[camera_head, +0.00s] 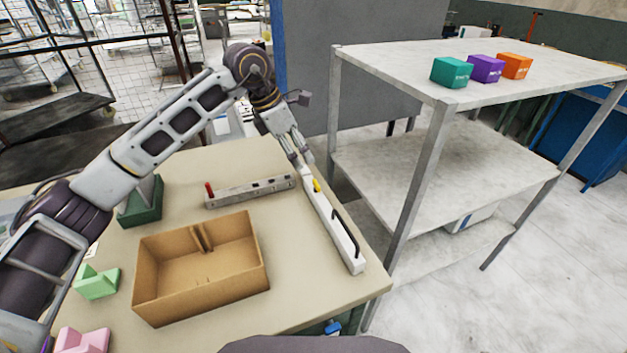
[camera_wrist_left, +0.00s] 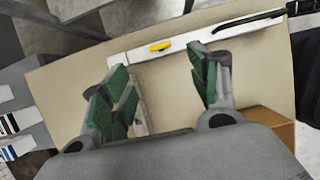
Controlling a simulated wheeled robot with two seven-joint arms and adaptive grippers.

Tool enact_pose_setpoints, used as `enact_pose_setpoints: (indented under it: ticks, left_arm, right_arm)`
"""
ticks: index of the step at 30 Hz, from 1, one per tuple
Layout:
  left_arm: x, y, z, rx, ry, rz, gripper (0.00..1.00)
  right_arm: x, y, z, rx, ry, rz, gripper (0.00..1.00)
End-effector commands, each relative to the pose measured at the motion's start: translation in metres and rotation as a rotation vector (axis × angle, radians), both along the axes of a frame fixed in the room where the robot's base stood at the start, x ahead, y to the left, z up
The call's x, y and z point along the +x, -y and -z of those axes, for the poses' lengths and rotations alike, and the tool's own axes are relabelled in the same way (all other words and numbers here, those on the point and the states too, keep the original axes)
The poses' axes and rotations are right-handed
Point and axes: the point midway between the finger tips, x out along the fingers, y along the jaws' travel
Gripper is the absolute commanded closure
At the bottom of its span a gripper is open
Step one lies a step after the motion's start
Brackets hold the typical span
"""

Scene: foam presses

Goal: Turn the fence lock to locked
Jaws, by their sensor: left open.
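A long white bar (camera_head: 335,232) lies along the right side of the table, with a small yellow tab (camera_head: 316,185) near its far end and a black handle (camera_head: 345,228) nearer the front. The yellow tab also shows in the left wrist view (camera_wrist_left: 160,46), lying about along the bar. My left gripper (camera_head: 301,163) is open above the bar's far end, close to the tab. In the left wrist view its green-padded fingers (camera_wrist_left: 158,78) are spread, with the tab beyond and between the tips; nothing is held. Contact cannot be told. My right gripper is out of view.
A grey metal bar (camera_head: 250,190) with a red upright piece (camera_head: 209,189) lies left of the white bar. An open cardboard box (camera_head: 178,298) stands in front of it. A shelf rack (camera_head: 420,180) with three coloured boxes stands close beyond the table's right edge.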

Motion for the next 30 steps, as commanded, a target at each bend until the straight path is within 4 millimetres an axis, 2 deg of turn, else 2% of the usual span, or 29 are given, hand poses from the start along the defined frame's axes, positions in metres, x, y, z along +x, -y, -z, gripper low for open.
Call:
enact_pose_setpoints:
  ticks: [21,30]
  left_arm:
    - [0.013,0.033,0.086,-0.001,-0.002,0.001,0.39]
    - [0.017,0.041,0.107,-0.001,0.0,-0.001,0.39]
  right_arm:
    - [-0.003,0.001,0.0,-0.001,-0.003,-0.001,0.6]
    - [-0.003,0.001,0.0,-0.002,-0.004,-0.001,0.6]
